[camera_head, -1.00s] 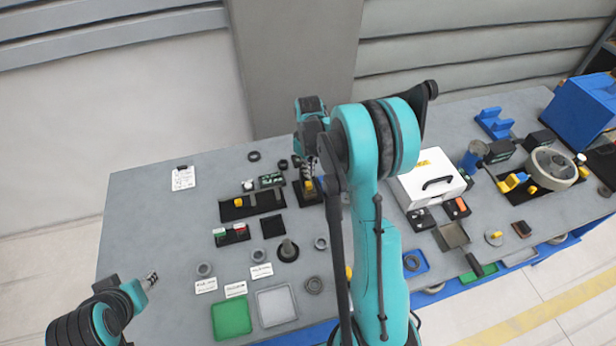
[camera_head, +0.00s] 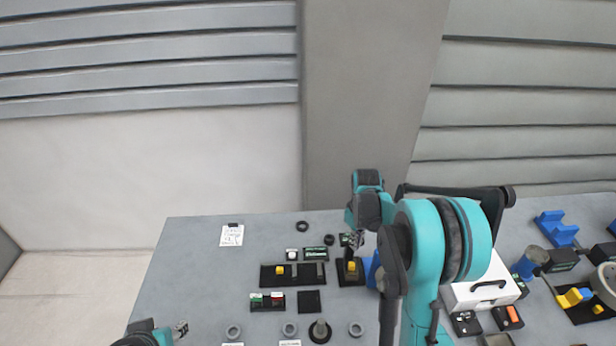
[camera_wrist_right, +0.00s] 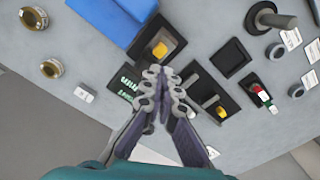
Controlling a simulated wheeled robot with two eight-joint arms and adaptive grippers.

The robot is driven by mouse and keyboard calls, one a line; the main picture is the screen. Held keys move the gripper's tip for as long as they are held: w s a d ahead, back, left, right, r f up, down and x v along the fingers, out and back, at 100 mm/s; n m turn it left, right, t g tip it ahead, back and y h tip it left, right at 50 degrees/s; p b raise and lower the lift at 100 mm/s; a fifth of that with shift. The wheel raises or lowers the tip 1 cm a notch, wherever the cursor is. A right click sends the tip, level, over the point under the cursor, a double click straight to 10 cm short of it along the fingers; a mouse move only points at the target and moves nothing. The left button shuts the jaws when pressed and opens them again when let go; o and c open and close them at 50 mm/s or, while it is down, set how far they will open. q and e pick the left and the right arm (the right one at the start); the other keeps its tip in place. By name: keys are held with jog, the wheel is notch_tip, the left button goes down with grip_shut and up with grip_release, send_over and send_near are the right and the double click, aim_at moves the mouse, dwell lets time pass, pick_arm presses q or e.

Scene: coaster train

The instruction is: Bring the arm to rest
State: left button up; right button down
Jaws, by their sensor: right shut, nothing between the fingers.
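My right arm (camera_head: 428,250) is teal and black and stands raised over the table. Its gripper (camera_head: 352,241) hangs over the back middle of the table, just above a small black holder (camera_head: 350,279) with a yellow piece. In the right wrist view the gripper (camera_wrist_right: 166,78) has its fingers together with nothing between them. The yellow piece (camera_wrist_right: 160,49) in its holder lies just beyond the fingertips there. My left gripper (camera_head: 181,329) shows small at the bottom left, apart from the objects; its jaws are too small to read.
The grey table (camera_head: 195,285) carries black trays (camera_head: 292,283), several grey rings (camera_head: 289,329) and a dark peg on a round base (camera_head: 320,331). A white box (camera_head: 488,288) with a black handle stands right of my right arm. The table's left part is mostly clear.

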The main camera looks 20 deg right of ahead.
jog(key=s+a+r+m+t+b, duration=0.1)
jog(key=s+a+r+t+b, duration=0.2)
jog(key=s+a+b, duration=0.55)
jog(key=s+a+f+m+t+b, duration=0.2)
jog(key=s+a+f+t+b, duration=0.2)
jog(key=s+a+b, duration=0.3)
jog(key=s+f, duration=0.1)
jog(key=s, duration=0.2)
jog(key=shift+s+f, duration=0.25)
jog(key=shift+f, duration=0.05)
